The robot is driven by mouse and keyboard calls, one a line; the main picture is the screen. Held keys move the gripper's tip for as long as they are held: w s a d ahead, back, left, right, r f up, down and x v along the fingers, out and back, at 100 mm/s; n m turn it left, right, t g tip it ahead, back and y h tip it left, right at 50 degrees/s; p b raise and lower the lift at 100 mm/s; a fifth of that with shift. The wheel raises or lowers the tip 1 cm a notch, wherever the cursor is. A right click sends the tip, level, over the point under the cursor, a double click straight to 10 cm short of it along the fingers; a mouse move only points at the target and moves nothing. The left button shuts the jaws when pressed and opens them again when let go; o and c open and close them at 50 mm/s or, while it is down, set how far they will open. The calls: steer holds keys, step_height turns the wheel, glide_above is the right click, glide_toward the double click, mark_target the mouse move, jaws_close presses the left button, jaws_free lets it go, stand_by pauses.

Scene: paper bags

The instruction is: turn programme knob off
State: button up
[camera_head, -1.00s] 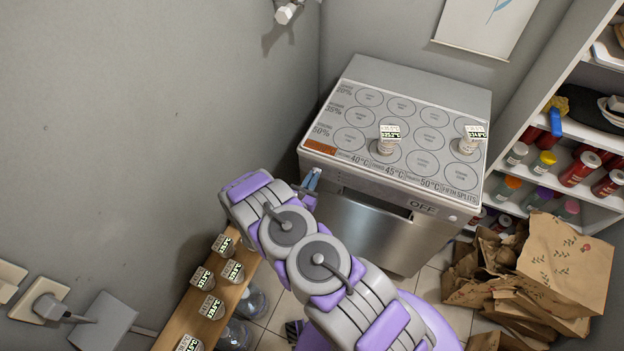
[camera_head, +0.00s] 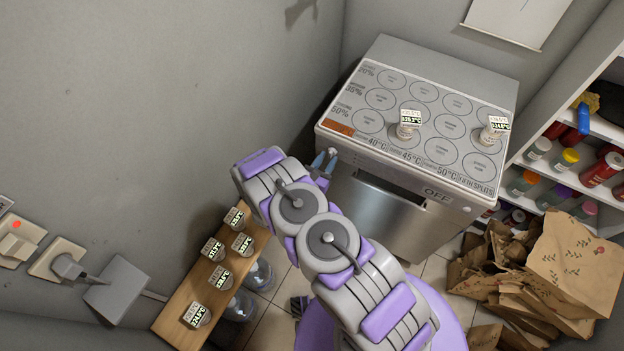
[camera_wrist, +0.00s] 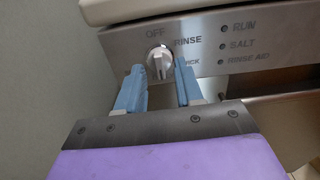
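The programme knob (camera_wrist: 159,62) is a round silver dial on the dishwasher's steel front panel, seen in the wrist view. The words OFF and RINSE and a partly hidden label are printed around it. Its grip ridge stands roughly upright; I cannot tell its exact setting. My gripper (camera_wrist: 160,85) has its two blue fingers apart, one on each side just below the knob, with nothing between the fingers. I cannot tell whether a fingertip touches the knob. In the head view my gripper (camera_head: 324,162) is at the front left corner of the dishwasher (camera_head: 385,212), and the knob is hidden there.
Two small jars (camera_head: 408,128) with temperature labels stand on the dishwasher top. A wooden shelf (camera_head: 190,300) with several labelled jars is at lower left. Crumpled paper bags (camera_head: 560,270) lie on the right by an open shelf unit (camera_head: 590,220). A grey wall is close on the left.

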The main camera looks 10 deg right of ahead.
steer(key=p+v, duration=0.1)
steer(key=v, duration=1.5)
steer(key=shift+s+a+p, duration=0.2)
steer(key=shift+a+p, duration=0.1)
steer(key=shift+p, duration=0.1)
